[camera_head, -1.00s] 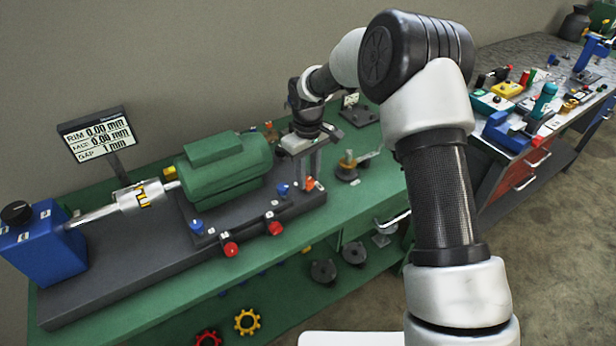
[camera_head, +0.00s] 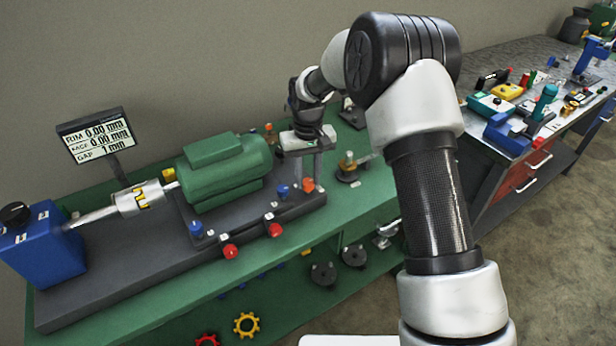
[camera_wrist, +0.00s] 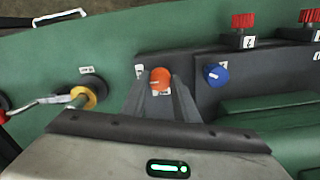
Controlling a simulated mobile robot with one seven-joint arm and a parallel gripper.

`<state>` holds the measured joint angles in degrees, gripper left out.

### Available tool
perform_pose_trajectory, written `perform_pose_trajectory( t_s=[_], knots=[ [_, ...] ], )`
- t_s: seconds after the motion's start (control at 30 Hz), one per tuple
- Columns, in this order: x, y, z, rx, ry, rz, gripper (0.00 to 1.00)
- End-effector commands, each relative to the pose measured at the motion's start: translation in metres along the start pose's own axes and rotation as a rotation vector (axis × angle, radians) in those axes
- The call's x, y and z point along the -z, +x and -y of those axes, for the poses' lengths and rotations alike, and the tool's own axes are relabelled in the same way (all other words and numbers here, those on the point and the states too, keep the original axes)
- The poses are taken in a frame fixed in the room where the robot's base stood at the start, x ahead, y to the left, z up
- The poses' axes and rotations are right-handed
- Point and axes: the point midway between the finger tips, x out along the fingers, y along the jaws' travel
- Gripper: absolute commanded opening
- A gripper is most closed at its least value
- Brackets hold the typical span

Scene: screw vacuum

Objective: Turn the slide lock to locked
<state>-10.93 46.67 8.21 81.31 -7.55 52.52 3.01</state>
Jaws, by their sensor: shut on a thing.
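The orange knob (camera_wrist: 160,78), which I take to be the slide lock, sits at the corner of the dark base plate. It also shows in the head view (camera_head: 308,185), low on the right end of the base. My gripper (camera_wrist: 162,88) reaches down over it, with a grey finger on each side, and is shut on it. In the head view my gripper (camera_head: 305,165) stands upright at the right end of the green motor (camera_head: 228,170). The small label beside the knob is unreadable, and its exact turn is hard to tell.
A blue knob (camera_wrist: 216,74) stands close to the orange one. Red knobs (camera_head: 230,251) line the base's front edge. A brass-coloured post (camera_head: 348,160) on a dark disc stands right of my gripper. A display (camera_head: 96,135) stands behind the blue block (camera_head: 42,243).

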Motion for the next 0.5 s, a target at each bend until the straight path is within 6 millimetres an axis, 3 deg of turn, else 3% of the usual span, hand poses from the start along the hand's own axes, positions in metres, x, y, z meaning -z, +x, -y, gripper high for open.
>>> perform_pose_trajectory(
  t_s=[0.2,0.23,0.3,0.33,0.5],
  knots=[
    [-0.0009,0.0002,-0.0006,0.000,0.003,0.003,0.05],
    [-0.0009,0.0002,-0.0006,0.000,0.003,0.003,0.30],
    [-0.0009,0.0002,-0.0006,0.000,0.002,0.003,0.42],
    [-0.0008,0.0002,-0.0005,0.000,0.002,0.003,0.46],
    [-0.0005,0.0002,-0.0002,0.000,0.001,0.002,0.46]
  ],
)
